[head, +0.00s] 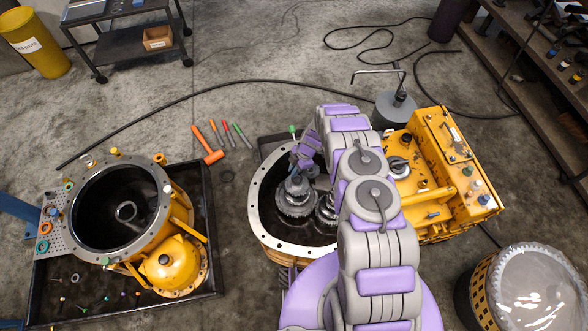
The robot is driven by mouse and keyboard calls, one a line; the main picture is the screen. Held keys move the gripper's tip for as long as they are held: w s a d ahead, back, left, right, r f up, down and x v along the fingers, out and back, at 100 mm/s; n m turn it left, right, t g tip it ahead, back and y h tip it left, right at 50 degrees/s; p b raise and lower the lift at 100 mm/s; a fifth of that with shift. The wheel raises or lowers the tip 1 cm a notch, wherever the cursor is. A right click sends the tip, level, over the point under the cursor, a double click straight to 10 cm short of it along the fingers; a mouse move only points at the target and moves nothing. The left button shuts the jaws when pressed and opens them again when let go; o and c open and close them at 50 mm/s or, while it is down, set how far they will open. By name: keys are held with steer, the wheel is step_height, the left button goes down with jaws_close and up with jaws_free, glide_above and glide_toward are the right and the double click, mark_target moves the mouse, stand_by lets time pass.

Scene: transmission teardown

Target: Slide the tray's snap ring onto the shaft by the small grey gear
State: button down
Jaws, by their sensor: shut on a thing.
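My gripper (299,164) points down into the round open housing (256,214), just above the left gear stack. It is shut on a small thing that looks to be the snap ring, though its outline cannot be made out. The left grey gear stack (296,197) stands upright with its top close under the jaws. A second grey gear stack (327,210) is beside it, partly hidden by my arm. I cannot tell whether the ring touches a shaft. The black tray (211,230) at left holds a yellow casing (172,200) and small parts.
A perforated plate (52,226) with coloured rings is at the tray's left end. A yellow valve unit (440,180) stands right of the housing. Floor between tray and housing is mostly clear.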

steer(key=shift+f, duration=0.3)
stand_by(0.5)
steer(key=c, duration=1)
jaws_free()
steer(key=shift+c, duration=0.2)
steer(key=o, duration=0.5)
steer(key=shift+c, duration=0.2)
steer(key=shift+s, duration=0.1)
step_height(320, 180, up, 8)
steer(key=p, duration=0.5)
steer(key=shift+p, duration=0.4)
